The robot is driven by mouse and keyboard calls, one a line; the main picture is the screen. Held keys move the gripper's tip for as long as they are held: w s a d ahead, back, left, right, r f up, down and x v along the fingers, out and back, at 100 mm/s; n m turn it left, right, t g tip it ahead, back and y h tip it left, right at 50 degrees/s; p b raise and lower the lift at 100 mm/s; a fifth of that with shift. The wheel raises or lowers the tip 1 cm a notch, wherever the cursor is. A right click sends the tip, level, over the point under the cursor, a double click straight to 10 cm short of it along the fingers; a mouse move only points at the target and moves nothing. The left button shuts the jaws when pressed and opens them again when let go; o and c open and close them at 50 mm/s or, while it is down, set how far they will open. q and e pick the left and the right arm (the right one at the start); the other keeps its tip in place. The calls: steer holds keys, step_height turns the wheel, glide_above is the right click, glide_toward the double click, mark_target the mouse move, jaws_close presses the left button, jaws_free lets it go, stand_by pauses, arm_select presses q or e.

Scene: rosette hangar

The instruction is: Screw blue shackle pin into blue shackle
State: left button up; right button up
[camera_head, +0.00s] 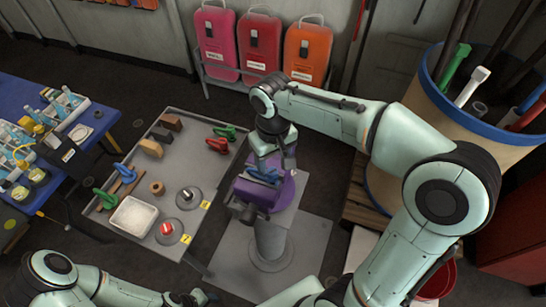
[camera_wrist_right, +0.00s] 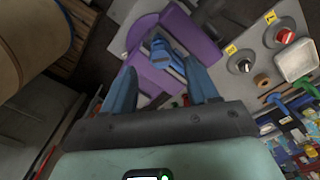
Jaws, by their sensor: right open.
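A blue piece (camera_head: 264,175), which looks like the blue shackle, sits in a purple vise (camera_head: 262,195) on a grey pedestal. In the right wrist view the blue piece (camera_wrist_right: 162,50) lies between the purple jaws, ahead of the fingertips. My right gripper (camera_head: 275,165) is open just above the vise, its two fingers apart with the blue piece beyond the gap. I cannot tell if the fingers touch it. The blue pin cannot be made out separately. Another blue item (camera_head: 123,172) lies on the grey worktable. My left gripper (camera_head: 203,297) is at the bottom edge, too small to read.
The grey worktable (camera_head: 187,165) left of the vise holds red and green shackles, a white tray (camera_head: 134,217) and knobs. A blue table (camera_head: 30,100) stands far left. A barrel (camera_head: 415,140) of poles stands right. Pink and orange cases line the back wall.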

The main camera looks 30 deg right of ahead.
steer(key=n, duration=0.4)
steer(key=shift+n, duration=0.3)
steer(key=n, duration=0.4)
steer(key=shift+n+p, duration=0.3)
steer(key=n, duration=0.8)
steer(key=shift+n, duration=0.4)
arm_select(q)
steer(key=shift+w+r, duration=0.6)
steer(key=shift+w, duration=0.2)
arm_select(e)
steer(key=shift+f+b, duration=0.35)
steer(key=shift+f, duration=0.7)
arm_select(q)
steer(key=shift+s+f, duration=0.6)
steer(key=shift+s, duration=0.25)
arm_select(e)
steer(key=shift+s, duration=0.1)
